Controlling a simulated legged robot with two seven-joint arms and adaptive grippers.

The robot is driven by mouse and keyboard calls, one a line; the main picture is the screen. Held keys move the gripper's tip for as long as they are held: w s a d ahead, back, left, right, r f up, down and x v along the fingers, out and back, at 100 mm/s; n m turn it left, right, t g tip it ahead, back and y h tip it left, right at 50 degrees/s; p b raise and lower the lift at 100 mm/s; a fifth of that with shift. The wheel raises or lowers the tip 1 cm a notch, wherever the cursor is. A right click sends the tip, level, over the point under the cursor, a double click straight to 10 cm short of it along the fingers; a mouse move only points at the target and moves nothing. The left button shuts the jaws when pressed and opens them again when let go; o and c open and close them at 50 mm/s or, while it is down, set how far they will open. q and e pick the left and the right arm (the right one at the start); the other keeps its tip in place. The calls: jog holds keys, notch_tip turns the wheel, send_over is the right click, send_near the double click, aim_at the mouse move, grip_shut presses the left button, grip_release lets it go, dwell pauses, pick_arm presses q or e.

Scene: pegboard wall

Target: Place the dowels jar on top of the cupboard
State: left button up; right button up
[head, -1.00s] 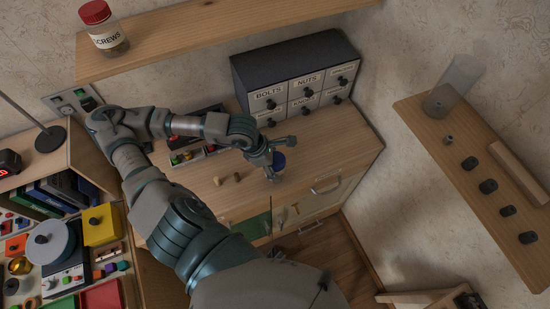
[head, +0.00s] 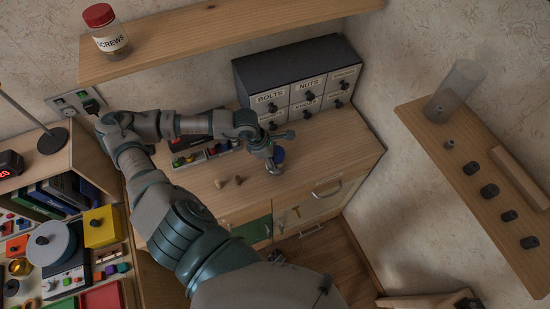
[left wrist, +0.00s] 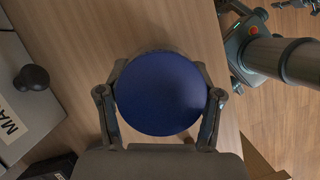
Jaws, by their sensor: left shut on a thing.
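A jar with a round blue lid (head: 279,155) is at the worktop of the wooden cupboard (head: 325,160), in front of the drawer box; its label is hidden. My left gripper (head: 276,157) comes down on it from above. In the left wrist view the blue lid (left wrist: 160,93) fills the space between the two fingers of my left gripper (left wrist: 160,105), which are shut on either side of it. I cannot tell whether the jar's base touches the worktop. My right gripper is not in view.
A dark drawer box (head: 297,75) stands at the back of the worktop. Small wooden pieces (head: 238,180) lie left of the jar. A red-lidded screws jar (head: 106,32) is on the upper shelf. A clear container (head: 455,92) stands on the right shelf. The worktop's right part is clear.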

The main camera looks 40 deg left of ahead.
pick_arm(q)
jog(key=o, duration=1.3)
jog(key=shift+o, duration=0.2)
jog(key=v, duration=1.2)
jog(key=shift+w+d, duration=0.1)
